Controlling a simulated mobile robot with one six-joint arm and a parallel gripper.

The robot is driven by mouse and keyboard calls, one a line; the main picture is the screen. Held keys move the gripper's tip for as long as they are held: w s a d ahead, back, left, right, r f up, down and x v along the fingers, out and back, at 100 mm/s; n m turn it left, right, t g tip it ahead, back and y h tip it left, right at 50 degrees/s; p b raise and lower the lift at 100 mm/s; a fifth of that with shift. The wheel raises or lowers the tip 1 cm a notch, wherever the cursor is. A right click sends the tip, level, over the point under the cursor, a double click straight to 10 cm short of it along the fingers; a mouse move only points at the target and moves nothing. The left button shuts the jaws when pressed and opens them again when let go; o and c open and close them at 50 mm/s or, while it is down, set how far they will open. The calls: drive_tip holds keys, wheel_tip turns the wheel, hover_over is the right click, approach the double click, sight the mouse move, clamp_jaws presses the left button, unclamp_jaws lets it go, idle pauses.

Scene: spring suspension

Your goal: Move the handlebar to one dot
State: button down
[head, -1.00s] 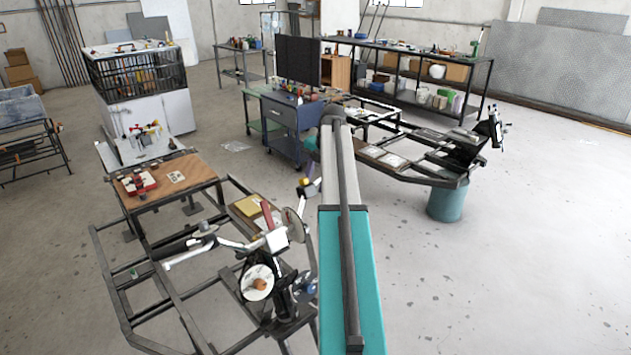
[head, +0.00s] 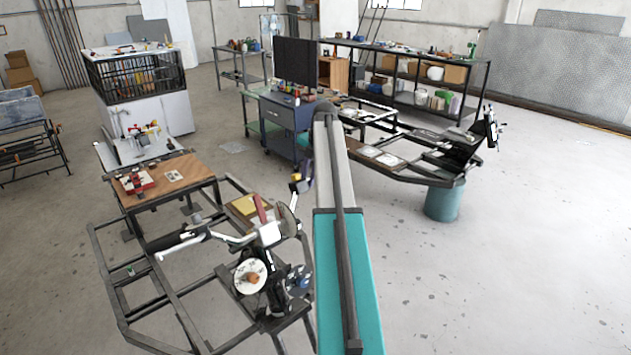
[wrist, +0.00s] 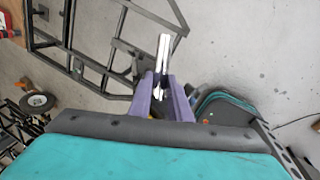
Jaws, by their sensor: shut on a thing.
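The handlebar (head: 238,239) is a silver-white bar with a dark grip, mounted on a fork assembly in the left foreground of the head view. Its left end points left and slightly down. A white round disc (head: 250,276) sits below it. My gripper (wrist: 162,86) shows two purple fingers in the wrist view, shut on a silver bar (wrist: 164,52) that looks like part of the handlebar. In the head view my gripper (head: 303,175) is small, beyond the right part of the handlebar. My arm hides some of that area. I cannot make out a dot.
A dark metal frame (head: 166,294) surrounds the fork. A wooden-topped table (head: 190,190) stands behind it on the left. A blue-grey drawer cart (head: 289,128) and a teal bucket (head: 445,201) stand farther back. The floor at right is clear.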

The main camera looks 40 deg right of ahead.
drive_tip(key=shift+w+f+b, duration=0.5)
drive_tip(key=shift+f+b, duration=0.15)
drive_tip(key=shift+f, duration=0.05)
drive_tip(key=shift+w+f+m+y+b, duration=0.3)
drive_tip(key=shift+w+f+b, duration=0.05)
drive_tip(key=shift+b, duration=0.05)
drive_tip(key=shift+r, duration=0.1)
drive_tip(key=c, duration=1.6)
unclamp_jaws()
drive_tip(key=shift+w+a, duration=0.1)
drive_tip(key=shift+c, duration=0.2)
drive_tip(key=shift+s+d+r+b, duration=0.15)
drive_tip(key=shift+s+r+b, duration=0.05)
drive_tip(key=shift+r, duration=0.2)
drive_tip(key=shift+s+d+r+b, duration=0.15)
drive_tip(key=shift+r, duration=0.25)
drive_tip(key=b+v, duration=0.3)
drive_tip(key=v, duration=0.9)
